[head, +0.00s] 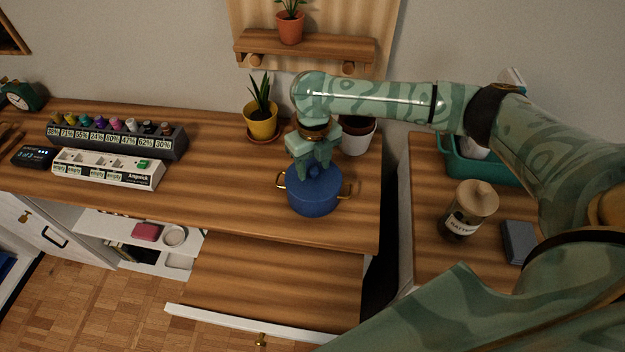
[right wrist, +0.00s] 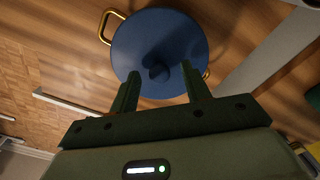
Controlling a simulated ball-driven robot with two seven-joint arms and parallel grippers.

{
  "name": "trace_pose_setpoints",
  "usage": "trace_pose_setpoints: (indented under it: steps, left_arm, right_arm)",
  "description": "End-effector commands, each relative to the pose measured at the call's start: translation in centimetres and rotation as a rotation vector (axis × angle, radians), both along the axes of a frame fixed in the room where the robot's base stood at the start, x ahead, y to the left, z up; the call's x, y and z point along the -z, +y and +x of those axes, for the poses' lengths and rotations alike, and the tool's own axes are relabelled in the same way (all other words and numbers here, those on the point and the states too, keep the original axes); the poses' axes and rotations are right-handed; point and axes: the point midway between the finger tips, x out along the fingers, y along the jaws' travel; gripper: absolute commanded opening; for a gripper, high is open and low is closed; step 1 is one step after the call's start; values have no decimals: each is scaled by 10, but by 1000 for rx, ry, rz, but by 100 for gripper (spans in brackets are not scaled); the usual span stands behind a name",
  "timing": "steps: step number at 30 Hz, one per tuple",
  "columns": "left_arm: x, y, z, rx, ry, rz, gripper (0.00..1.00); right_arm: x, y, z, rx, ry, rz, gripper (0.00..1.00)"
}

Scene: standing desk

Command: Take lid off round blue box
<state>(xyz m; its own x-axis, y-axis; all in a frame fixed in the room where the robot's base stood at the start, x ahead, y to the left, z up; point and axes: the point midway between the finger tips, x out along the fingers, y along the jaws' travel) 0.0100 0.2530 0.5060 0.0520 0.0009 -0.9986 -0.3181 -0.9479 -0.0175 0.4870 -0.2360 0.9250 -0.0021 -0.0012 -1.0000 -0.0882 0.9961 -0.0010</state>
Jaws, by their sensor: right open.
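The round blue box (head: 314,201) stands on the wooden desk, with a brass handle on each side. Its blue lid (right wrist: 160,38) is on it, with a round knob (right wrist: 158,70) in the middle. My right gripper (head: 314,168) is above the lid, pointing down, with its fingers around or just over the knob in the head view. In the right wrist view the open fingers (right wrist: 160,78) lie to either side of the knob, apart from it. Whether they reach down to knob height is hard to tell. My left gripper is not in view.
A yellow plant pot (head: 261,124) and a white pot (head: 357,136) stand behind the box. A pulled-out drawer (head: 270,280) is in front. A jar (head: 468,212) stands on the right-hand surface.

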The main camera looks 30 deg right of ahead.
Motion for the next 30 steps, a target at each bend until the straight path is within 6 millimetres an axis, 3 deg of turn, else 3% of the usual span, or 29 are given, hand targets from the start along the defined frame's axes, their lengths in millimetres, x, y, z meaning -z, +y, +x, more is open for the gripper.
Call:
trace_pose_setpoints:
  steps: [6,12,23,30]
  left_arm:
    - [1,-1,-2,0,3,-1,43]
    - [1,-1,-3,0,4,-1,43]
    - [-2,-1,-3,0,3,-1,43]
    - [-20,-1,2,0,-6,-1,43]
  right_arm:
    - [2,0,0,0,-2,1,47]
    - [2,0,0,0,-2,0,0]
    - [-3,0,1,0,-3,0,0]
    - [-40,2,-1,-2,-6,2,0]
